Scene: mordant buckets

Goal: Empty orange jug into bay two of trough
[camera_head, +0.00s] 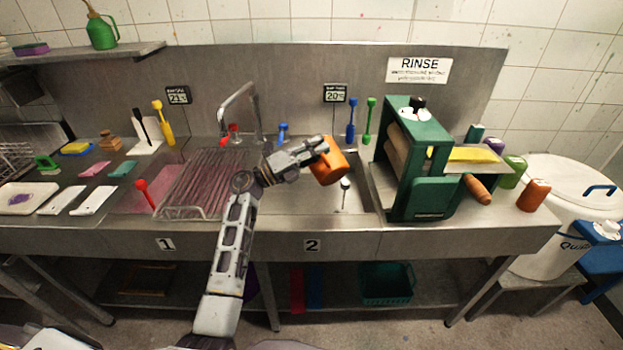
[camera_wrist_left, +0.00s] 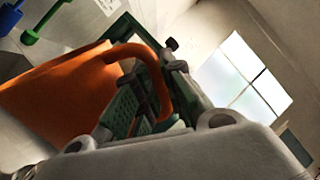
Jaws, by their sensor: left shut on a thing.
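The orange jug (camera_head: 330,165) is held in the air over bay two (camera_head: 295,205), the right basin of the steel trough, above the label 2 (camera_head: 312,245). The jug looks tilted. My left gripper (camera_head: 314,149) is shut on its handle. In the left wrist view the jug (camera_wrist_left: 62,95) fills the left side, and its handle curves between the fingers of the gripper (camera_wrist_left: 145,97). The jug's inside is hidden, and I see no stream of liquid. My right gripper is not in view.
A wire rack (camera_head: 195,190) covers bay one on the left. A tall green wringer (camera_head: 425,170) stands right of bay two. Blue and green plungers (camera_head: 351,122) stand behind the basin. A faucet (camera_head: 240,105) rises at the back. An orange-brown container (camera_head: 534,195) stands far right.

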